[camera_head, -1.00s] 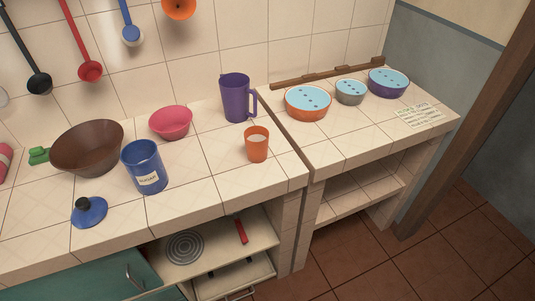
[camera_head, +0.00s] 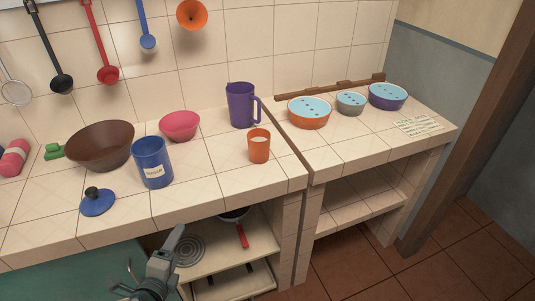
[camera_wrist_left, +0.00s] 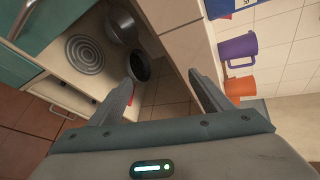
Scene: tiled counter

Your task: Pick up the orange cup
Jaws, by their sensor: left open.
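My right gripper is not in view.
A purple jug (camera_head: 241,105) stands just behind the cup. A pink bowl (camera_head: 180,126), a blue sugar canister (camera_head: 153,164) and a brown bowl (camera_head: 100,146) are to the left. The counter edge (camera_head: 230,192) lies between my gripper and the cup. Open shelves (camera_head: 255,262) are below.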

